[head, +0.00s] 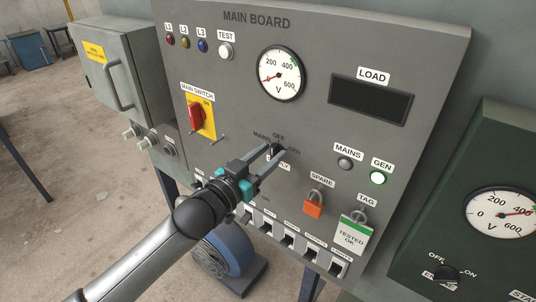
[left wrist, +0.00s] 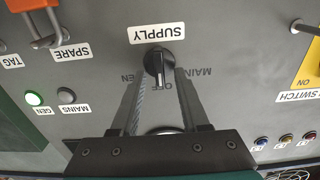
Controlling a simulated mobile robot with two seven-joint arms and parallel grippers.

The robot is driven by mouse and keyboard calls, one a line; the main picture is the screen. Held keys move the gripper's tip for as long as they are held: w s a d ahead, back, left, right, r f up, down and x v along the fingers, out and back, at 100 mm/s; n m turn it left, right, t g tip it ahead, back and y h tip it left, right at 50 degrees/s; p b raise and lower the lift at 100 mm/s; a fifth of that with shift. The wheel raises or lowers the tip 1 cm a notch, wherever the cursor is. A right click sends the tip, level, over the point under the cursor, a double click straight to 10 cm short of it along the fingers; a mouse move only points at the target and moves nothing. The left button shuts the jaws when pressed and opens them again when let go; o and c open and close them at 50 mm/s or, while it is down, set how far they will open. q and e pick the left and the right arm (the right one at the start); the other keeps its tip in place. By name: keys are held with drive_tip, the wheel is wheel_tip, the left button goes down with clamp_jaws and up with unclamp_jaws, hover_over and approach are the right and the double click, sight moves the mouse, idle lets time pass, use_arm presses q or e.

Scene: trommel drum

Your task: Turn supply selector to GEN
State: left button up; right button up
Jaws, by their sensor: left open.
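The supply selector (left wrist: 158,64) is a black knob with a white pointer line on the grey main board. In the left wrist view, which is upside down, the line points towards OFF, between the MAINS and GEN marks. In the head view the selector (head: 278,148) is partly hidden by my fingers. My left gripper (head: 275,152) is open, with its fingertips at the knob, one on each side. In the left wrist view the fingers (left wrist: 160,72) straddle the knob; I cannot tell whether they touch it. My right gripper is not in view.
The GEN lamp (head: 378,178) is lit green; the MAINS lamp (head: 345,163) is dark. A red main switch (head: 196,115) is at upper left. An orange padlock (head: 314,204) and a TESTED OK tag (head: 352,236) hang at lower right. Several breakers (head: 288,248) line the bottom.

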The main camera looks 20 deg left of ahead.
use_arm(q)
clamp_jaws()
idle(0.3)
idle(0.4)
drive_tip(key=m+p, duration=0.1)
drive_tip(key=m, duration=0.1)
drive_tip(key=shift+s+d+m+p, duration=0.1)
drive_tip(key=shift+d+m+p, duration=0.05)
drive_tip(key=shift+m+p, duration=0.2)
drive_tip(key=m+p, duration=0.1)
drive_tip(key=m, duration=0.1)
drive_tip(key=shift+d+m, duration=0.1)
drive_tip(key=shift+m, duration=0.25)
drive_tip(key=m+p, duration=0.1)
drive_tip(key=m, duration=0.2)
drive_tip(key=shift+d+f+m, duration=0.1)
drive_tip(key=shift+m, duration=0.2)
drive_tip(key=shift+s+d+f+m+p, duration=0.1)
drive_tip(key=shift+m+p, duration=0.1)
drive_tip(key=shift+m, duration=0.5)
drive_tip(key=shift+f+m+p, duration=0.1)
drive_tip(key=shift+m+p, duration=0.05)
drive_tip(key=shift+m, duration=0.55)
